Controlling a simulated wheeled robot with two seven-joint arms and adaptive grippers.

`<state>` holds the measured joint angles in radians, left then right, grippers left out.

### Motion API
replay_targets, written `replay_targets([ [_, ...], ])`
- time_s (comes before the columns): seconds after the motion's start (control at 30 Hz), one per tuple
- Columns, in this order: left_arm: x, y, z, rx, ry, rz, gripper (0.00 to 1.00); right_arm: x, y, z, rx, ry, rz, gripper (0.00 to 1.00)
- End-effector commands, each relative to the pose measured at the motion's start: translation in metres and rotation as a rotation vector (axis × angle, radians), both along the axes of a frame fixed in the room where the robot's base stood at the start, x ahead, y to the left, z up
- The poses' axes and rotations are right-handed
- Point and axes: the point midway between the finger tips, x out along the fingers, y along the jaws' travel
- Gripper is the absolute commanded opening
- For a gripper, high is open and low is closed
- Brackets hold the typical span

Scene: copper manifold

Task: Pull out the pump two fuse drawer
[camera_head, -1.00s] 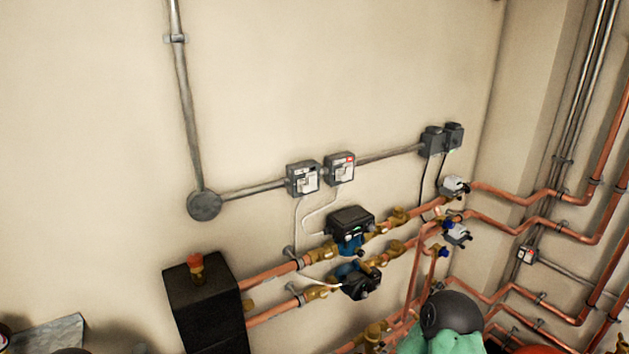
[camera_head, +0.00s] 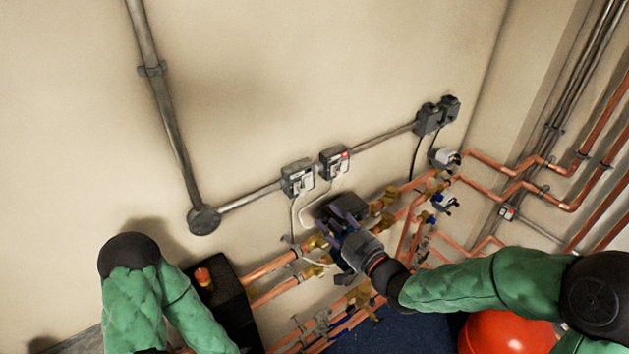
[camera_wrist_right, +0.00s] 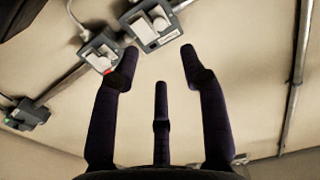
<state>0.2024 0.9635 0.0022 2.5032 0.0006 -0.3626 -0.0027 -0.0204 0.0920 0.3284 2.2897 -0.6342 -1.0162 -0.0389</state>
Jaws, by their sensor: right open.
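Two grey fuse units with white fronts sit side by side on the wall conduit. The left unit (camera_head: 298,178) and the right unit (camera_head: 335,161), which has a red mark, also show in the right wrist view, turned over: the red-marked one (camera_wrist_right: 97,50) at left, the other (camera_wrist_right: 152,24) at top. Their labels are too small to read, so I cannot tell which is pump two. My right gripper (camera_head: 334,217) is open and empty, below the units in the head view. Its spread fingers (camera_wrist_right: 160,72) appear apart from both units. My left gripper is out of view.
A dark pump (camera_head: 349,206) and copper pipes (camera_head: 270,268) lie below the units, partly hidden by my right gripper. Dark socket boxes (camera_head: 437,115) are farther right on the conduit. A red vessel (camera_head: 508,332) stands at bottom right.

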Motion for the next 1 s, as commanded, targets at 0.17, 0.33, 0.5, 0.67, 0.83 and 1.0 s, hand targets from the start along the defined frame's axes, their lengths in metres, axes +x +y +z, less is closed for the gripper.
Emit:
replay_targets([
  [0.17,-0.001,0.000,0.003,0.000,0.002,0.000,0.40,0.009,0.007,0.002,0.001,-0.004,0.004,0.44],
  [0.33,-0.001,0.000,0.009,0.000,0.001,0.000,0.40,0.029,0.021,0.001,0.001,-0.002,0.004,0.44],
  [0.5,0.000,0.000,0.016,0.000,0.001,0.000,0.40,0.051,0.035,0.002,0.000,-0.002,0.002,0.44],
  [0.67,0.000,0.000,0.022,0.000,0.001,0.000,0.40,0.069,0.048,0.001,0.000,-0.001,0.003,0.44],
  [0.83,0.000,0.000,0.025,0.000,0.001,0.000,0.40,0.083,0.056,0.001,0.001,-0.001,0.001,0.44],
  [1.0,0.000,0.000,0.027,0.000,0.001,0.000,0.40,0.088,0.060,0.001,0.000,-0.002,0.001,0.44],
])
